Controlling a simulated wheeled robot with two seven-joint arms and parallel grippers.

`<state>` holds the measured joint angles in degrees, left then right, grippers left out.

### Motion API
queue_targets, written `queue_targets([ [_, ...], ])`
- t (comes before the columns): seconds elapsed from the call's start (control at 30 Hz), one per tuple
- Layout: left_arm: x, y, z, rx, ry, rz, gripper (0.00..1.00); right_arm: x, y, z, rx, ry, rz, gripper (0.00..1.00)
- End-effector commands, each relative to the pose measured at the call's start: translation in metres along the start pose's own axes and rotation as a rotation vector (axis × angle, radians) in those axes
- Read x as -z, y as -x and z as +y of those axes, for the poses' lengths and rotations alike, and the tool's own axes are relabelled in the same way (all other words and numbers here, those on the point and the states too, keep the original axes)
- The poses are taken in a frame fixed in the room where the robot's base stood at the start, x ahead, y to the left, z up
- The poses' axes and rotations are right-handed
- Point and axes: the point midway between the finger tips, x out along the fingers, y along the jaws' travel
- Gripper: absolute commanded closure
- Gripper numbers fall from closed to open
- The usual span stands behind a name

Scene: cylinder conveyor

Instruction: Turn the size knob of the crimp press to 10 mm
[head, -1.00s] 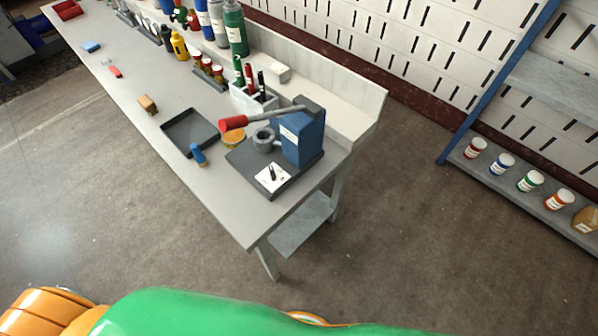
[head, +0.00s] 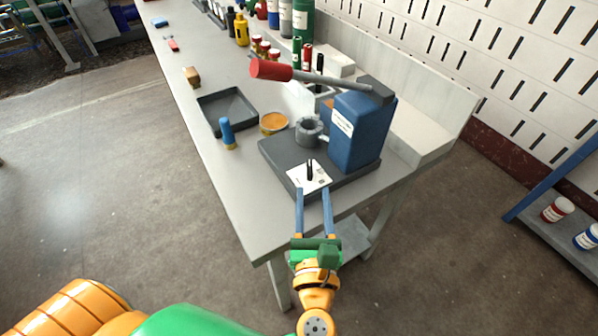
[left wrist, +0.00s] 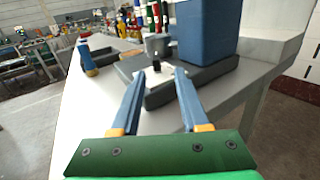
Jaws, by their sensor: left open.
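The crimp press stands at the near end of the bench, with a blue body (head: 362,130), a dark base (head: 275,150) and a lever with a red grip (head: 271,69). Its small black size knob (head: 310,171) sits on a white dial plate (head: 318,182) at the base's near corner. The knob also shows in the left wrist view (left wrist: 156,65), ahead between the fingers. My left gripper (head: 313,190) is open and empty, its two blue fingers pointing at the dial plate just short of the knob. The dial marks are too small to read. My right gripper is not in view.
A grey ring-shaped die (head: 308,131) sits on the press base. A blue cylinder (head: 227,134), an orange-topped tin (head: 273,123) and a dark tray (head: 240,98) stand left of the press. The bench front edge is clear. A shelf (head: 550,232) stands at right.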

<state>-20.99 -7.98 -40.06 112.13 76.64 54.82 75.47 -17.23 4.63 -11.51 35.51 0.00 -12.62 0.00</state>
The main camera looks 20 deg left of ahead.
Motion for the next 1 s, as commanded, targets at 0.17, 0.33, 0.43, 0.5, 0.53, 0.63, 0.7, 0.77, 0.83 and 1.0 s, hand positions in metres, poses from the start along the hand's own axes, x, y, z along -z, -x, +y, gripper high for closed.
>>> queue_targets([
  [0.17, -0.004, -0.018, 0.004, -0.017, 0.059, 0.012, 0.55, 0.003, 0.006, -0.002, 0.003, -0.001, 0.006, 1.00],
  [0.33, -0.004, -0.052, 0.004, -0.014, 0.053, 0.010, 0.55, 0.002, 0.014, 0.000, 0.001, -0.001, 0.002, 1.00],
  [0.43, -0.002, -0.065, 0.004, -0.014, 0.052, 0.010, 0.55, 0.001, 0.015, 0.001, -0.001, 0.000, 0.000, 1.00],
  [0.5, -0.001, -0.070, 0.004, -0.015, 0.052, 0.012, 0.55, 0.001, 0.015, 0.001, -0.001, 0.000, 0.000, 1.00],
  [0.53, -0.001, -0.071, 0.004, -0.015, 0.053, 0.013, 0.55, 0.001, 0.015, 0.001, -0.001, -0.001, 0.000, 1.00],
  [0.63, 0.000, -0.071, 0.004, -0.014, 0.053, 0.013, 0.55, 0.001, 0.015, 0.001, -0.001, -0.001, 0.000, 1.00],
  [0.7, 0.000, -0.071, 0.004, -0.014, 0.052, 0.013, 0.55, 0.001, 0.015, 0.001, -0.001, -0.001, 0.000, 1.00],
  [0.77, 0.000, -0.071, 0.004, -0.014, 0.052, 0.013, 0.66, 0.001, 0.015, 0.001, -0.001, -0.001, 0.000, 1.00],
  [0.83, 0.000, -0.071, 0.004, -0.014, 0.051, 0.013, 0.85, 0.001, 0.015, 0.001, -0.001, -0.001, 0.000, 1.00],
  [1.0, 0.000, -0.070, 0.004, -0.013, 0.051, 0.013, 1.00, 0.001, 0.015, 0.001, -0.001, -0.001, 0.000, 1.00],
])
